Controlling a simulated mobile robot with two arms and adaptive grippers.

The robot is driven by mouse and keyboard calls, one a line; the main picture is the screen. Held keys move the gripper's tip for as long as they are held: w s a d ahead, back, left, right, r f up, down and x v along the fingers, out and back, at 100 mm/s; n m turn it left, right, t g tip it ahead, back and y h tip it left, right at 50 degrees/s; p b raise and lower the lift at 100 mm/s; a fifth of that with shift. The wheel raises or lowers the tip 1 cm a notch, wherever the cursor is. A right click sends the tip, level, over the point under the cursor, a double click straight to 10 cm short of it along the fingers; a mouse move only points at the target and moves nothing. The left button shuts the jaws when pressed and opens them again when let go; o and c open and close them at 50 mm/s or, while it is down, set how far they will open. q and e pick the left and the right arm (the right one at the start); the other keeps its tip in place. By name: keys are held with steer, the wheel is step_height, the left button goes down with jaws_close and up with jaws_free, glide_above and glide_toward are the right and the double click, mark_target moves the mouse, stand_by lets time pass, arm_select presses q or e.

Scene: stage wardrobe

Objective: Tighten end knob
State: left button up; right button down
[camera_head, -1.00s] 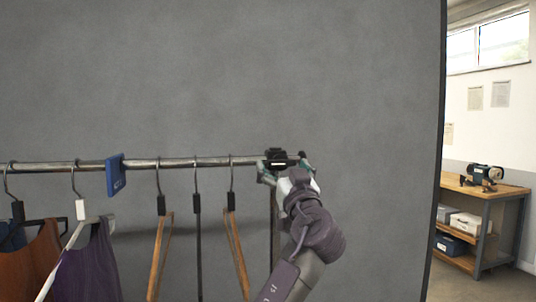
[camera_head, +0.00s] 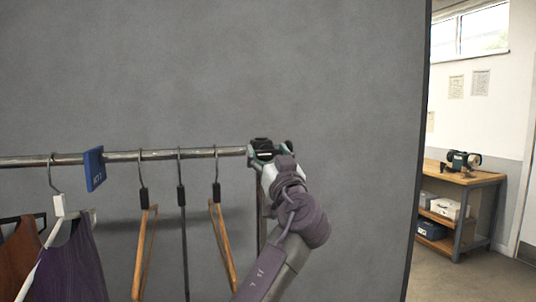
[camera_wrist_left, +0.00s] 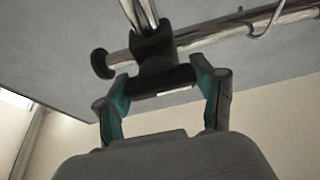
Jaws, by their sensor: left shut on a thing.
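The metal clothes rail (camera_head: 120,156) ends at a black bracket (camera_head: 262,143) on top of an upright post. In the left wrist view, the bracket (camera_wrist_left: 152,48) wraps the rail, and a round black end knob (camera_wrist_left: 103,63) sits at the rail's tip. My left gripper (camera_head: 268,158) is at this rail end. In the left wrist view, its two green-lined fingers (camera_wrist_left: 160,80) are shut on the dark lower part of the bracket, one on each side. The round knob is just beyond the left finger. My right gripper is out of view.
Bare wooden hangers (camera_head: 144,225) hang left of the post. A blue tag (camera_head: 94,169) and a purple garment (camera_head: 75,262) are further left. A grey panel (camera_head: 330,80) stands behind. A wooden workbench (camera_head: 465,177) is at the far right.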

arm_select(q)
steer(key=shift+m+h, duration=0.4)
steer(key=shift+m, duration=0.6)
steer(key=shift+m+t+h, duration=0.3)
steer(key=shift+m+h, duration=0.5)
steer(key=shift+m, duration=0.3)
steer(key=m+h+p, duration=0.2)
steer(key=m, duration=0.1)
steer(key=shift+r+m, duration=0.15)
steer(key=shift+m, duration=0.25)
steer(key=m+g+h+p, duration=0.1)
steer(key=m+p, duration=0.3)
steer(key=p, duration=0.1)
steer(key=m+g+h+p, duration=0.1)
steer(key=m+p, duration=0.3)
steer(key=p, duration=0.1)
steer(key=m+g+h+p, duration=0.1)
steer(key=m+p, duration=0.4)
steer(key=p, duration=0.1)
steer(key=shift+r+h, duration=0.15)
steer(key=shift+h, duration=0.25)
steer(key=shift+f+m+g+p, duration=0.3)
steer(key=shift+m+g+p, duration=0.2)
steer(key=shift+m+p, duration=0.45)
